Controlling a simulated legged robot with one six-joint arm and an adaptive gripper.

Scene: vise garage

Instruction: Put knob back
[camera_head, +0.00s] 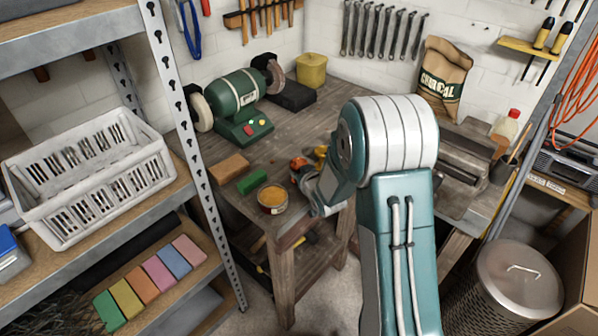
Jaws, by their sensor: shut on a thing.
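My teal and white arm reaches up from the bottom right of the body view and bends down over the front of the wooden workbench (270,138). The far end of the arm is small and partly covered by its own large joint. I cannot make out my gripper's fingers or anything between them. I cannot make out the knob or a vise. A small orange and dark object (300,167) shows on the bench beside the arm, with a yellow bit behind it; I cannot tell what it is.
An open tin (272,198), a green block (251,181) and a brown block (229,166) lie near the bench's left edge. A green bench grinder (237,98) stands behind. A metal shelf (172,90) borders the left; a lidded bin (518,280) stands right.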

